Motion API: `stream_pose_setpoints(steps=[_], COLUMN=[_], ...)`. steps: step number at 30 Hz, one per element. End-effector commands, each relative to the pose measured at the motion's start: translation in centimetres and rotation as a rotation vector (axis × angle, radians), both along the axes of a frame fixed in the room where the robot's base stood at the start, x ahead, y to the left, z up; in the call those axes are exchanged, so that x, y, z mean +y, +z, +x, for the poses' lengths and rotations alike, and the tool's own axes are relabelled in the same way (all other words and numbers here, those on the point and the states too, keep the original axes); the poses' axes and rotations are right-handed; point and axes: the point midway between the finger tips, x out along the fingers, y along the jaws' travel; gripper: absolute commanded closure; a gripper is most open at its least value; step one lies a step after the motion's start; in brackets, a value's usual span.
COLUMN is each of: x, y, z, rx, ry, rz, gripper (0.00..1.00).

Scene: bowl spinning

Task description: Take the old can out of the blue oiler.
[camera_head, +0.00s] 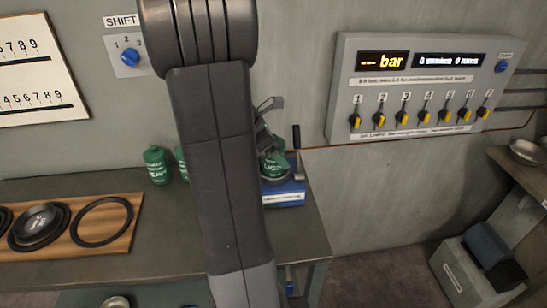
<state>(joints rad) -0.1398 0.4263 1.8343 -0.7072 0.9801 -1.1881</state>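The blue oiler (284,196) stands on the right end of the workbench, its left side hidden behind my arm. A green can (273,166) sits upright in its top, partly covered. A grey lever with a black handle (296,138) rises at the oiler's right. My gripper (268,126) is just above the can, mostly hidden by my own arm. Only some grey parts of it show, so I cannot tell whether its fingers are open, shut or touching the can.
A green can (157,166) stands at the back of the bench (177,215), with another partly hidden beside my arm. A wooden board (128,232) with black rings lies at left. A valve panel (420,90) hangs on the wall. A grey box (462,272) stands right.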

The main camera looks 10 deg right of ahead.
Motion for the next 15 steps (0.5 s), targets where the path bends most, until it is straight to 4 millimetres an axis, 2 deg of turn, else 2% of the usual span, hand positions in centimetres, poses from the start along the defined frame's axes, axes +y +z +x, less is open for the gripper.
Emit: stream_pose_setpoints(steps=[3, 9, 11, 15], x=[-0.41, -0.42, -0.41, -0.41], y=[-0.66, -0.68, -0.67, -0.66], z=[0.04, 0.07, 0.07, 0.08], rx=[0.001, 0.001, 0.0, 0.0], ry=[0.0, 0.001, 0.001, 0.001], rz=[0.0, 0.0, 0.0, 0.0], gripper=[0.15, 0.15, 0.25, 0.53])
